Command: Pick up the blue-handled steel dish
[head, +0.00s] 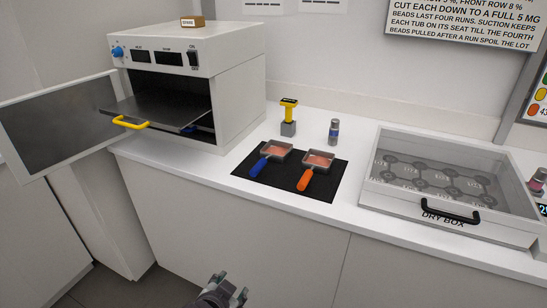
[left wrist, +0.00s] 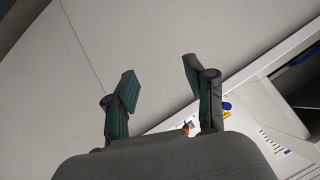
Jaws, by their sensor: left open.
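The blue-handled steel dish (head: 275,150) sits on a black mat (head: 322,191) on the white counter in the head view. It is a small square dish with pinkish contents, its blue handle pointing to the front left. A matching dish with an orange handle (head: 317,161) sits just to its right. My left gripper (head: 229,289) is low at the bottom of the head view, in front of the counter and well away from the dishes. In the left wrist view its two fingers (left wrist: 160,78) are apart with nothing between them. My right gripper is not in view.
An oven (head: 236,101) stands at the left, its door (head: 62,122) open and a tray with a yellow handle (head: 130,122) pulled out. A yellow-topped device (head: 288,118) and a small jar (head: 334,132) stand behind the mat. A dry box (head: 450,182) is at the right.

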